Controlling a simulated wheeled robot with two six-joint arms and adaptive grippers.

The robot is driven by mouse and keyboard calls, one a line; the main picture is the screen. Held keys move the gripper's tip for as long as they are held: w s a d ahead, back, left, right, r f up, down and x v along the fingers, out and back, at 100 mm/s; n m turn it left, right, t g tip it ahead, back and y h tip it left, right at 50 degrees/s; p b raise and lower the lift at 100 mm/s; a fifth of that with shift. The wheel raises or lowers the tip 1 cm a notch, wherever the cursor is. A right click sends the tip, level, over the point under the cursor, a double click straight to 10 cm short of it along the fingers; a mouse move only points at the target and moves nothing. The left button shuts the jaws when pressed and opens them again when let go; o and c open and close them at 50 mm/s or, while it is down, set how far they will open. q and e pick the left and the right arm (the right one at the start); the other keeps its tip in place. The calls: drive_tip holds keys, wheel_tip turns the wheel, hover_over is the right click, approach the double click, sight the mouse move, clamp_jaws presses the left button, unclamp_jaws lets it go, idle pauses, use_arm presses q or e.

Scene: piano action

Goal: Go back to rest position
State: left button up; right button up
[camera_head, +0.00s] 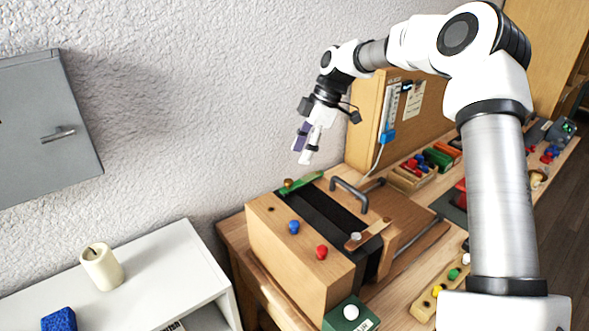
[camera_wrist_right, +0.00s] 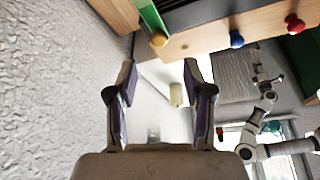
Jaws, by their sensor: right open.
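My right gripper (camera_head: 308,143) hangs in the air in the head view, above and behind the left end of the wooden piano-action box (camera_head: 285,262). Its fingers point down. In the right wrist view the two fingers of my right gripper (camera_wrist_right: 161,103) stand well apart with nothing between them touching. The wooden box shows at the top of the right wrist view (camera_wrist_right: 205,40), with a yellow, a blue and a red knob.
A dark handle (camera_head: 350,193) stands on the box. A wooden board (camera_head: 432,118) rises behind the bench. A white shelf (camera_head: 165,262) with a cream candle-like cylinder (camera_head: 102,267) and a blue block (camera_head: 59,320) is at lower left. A grey wall cabinet (camera_head: 45,125) hangs left.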

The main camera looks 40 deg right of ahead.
drive_tip(key=shift+v, duration=1.95)
